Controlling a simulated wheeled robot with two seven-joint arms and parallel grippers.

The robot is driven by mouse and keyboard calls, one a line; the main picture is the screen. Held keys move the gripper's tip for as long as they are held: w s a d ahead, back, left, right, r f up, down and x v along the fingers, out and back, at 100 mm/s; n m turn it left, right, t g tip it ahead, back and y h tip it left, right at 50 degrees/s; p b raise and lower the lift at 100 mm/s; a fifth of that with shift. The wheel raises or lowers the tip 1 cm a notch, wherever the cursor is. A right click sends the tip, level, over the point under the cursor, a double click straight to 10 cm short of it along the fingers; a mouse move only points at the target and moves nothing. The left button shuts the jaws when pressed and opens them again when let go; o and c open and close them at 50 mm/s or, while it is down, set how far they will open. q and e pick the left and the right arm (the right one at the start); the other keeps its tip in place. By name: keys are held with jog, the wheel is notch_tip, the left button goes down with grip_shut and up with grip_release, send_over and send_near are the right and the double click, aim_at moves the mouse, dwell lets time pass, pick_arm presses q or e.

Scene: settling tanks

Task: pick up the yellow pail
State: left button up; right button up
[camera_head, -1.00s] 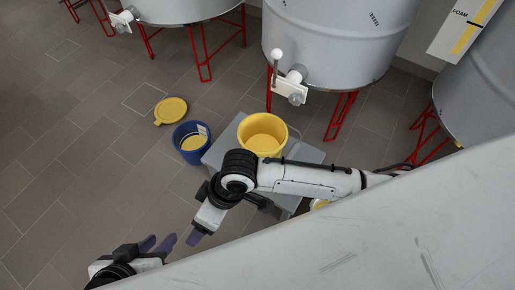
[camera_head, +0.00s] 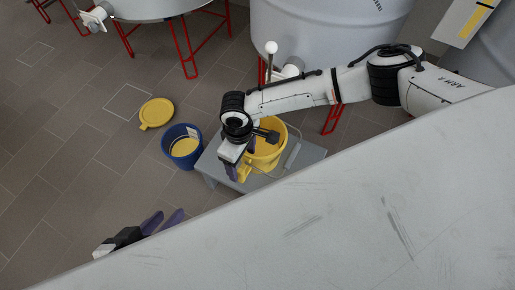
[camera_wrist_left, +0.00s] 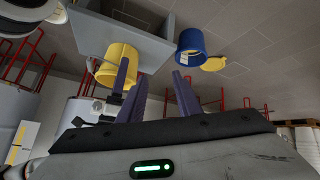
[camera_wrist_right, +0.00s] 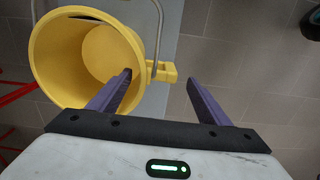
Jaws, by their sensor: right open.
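The yellow pail (camera_head: 270,157) stands on a low grey stand (camera_head: 307,154), partly hidden by my right arm. In the right wrist view the pail (camera_wrist_right: 85,55) is open-topped, with a wire handle and a yellow lug (camera_wrist_right: 163,71) on its rim. My right gripper (camera_wrist_right: 159,76) is open at this rim. One fingertip overlaps the pail's mouth and the other is beyond the lug; contact is unclear. In the head view my right gripper (camera_head: 243,172) is at the pail's left side. My left gripper (camera_head: 167,216) is open and empty, low and left, away from the pail.
A blue bucket (camera_head: 170,147) with something yellow inside stands left of the stand. A yellow lid-like disc (camera_head: 156,112) lies on the floor. Grey tanks (camera_head: 325,35) on red legs stand behind. A large pale surface (camera_head: 330,225) hides the lower right.

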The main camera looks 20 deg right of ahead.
aim_at(243, 165)
jog(key=f+b, duration=0.1)
jog(key=f, duration=0.2)
jog(key=f+b, duration=0.2)
jog(key=shift+d+f, duration=0.2)
jog(key=shift+f, duration=0.4)
jog(key=shift+s, duration=0.1)
grip_shut()
pick_arm(q)
jog(key=d+r, duration=0.1)
jog(key=d+r+t+h, duration=0.1)
jog(key=shift+w+r+h, duration=0.3)
jog(key=shift+w+r, duration=0.1)
pick_arm(e)
jog(key=shift+a+r, duration=0.1)
jog(key=shift+r, duration=0.05)
